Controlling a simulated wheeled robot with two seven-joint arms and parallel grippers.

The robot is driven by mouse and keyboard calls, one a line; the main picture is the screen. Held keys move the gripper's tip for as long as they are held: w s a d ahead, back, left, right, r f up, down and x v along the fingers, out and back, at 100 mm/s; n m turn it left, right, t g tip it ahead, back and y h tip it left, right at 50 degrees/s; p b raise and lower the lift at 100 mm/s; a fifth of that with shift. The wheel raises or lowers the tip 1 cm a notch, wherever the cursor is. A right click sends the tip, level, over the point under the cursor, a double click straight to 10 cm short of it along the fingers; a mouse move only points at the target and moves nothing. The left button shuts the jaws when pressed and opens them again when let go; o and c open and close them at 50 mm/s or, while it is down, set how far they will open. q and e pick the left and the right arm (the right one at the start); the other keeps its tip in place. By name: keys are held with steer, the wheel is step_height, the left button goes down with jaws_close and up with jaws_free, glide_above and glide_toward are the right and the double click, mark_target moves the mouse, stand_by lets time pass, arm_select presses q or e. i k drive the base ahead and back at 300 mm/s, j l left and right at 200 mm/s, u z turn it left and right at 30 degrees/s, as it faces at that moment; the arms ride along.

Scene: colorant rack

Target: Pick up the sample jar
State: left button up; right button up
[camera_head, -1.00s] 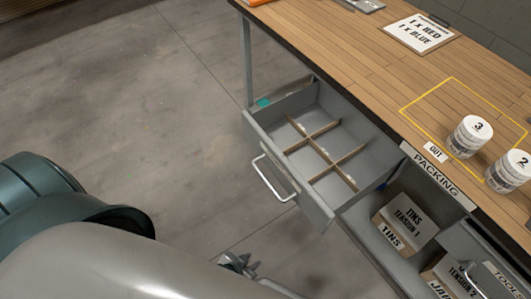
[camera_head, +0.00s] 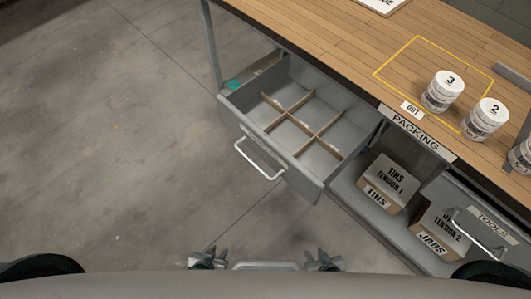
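White jars with numbered lids stand upright on the wooden bench at the right. Jar 3 (camera_head: 442,92) stands at the yellow outlined area and jar 2 (camera_head: 486,120) is to its right. Another jar (camera_head: 521,156) is cut off by the right edge. I cannot tell which one is the sample jar. My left gripper (camera_head: 207,258) and my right gripper (camera_head: 323,262) show small and dark at the bottom, over the floor, well away from the jars. Whether their fingers are open or shut is unclear.
An open grey drawer (camera_head: 233,108) with empty divided compartments juts out from the bench (camera_head: 330,45). Below are a tins box (camera_head: 386,182) and a jars box (camera_head: 438,232), beside a closed tools drawer (camera_head: 485,218). The floor (camera_head: 95,130) at left is clear.

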mark_target(489, 114)
steer(key=z, duration=1.55)
steer(key=j+u, duration=0.1)
steer(key=k+j, duration=0.05)
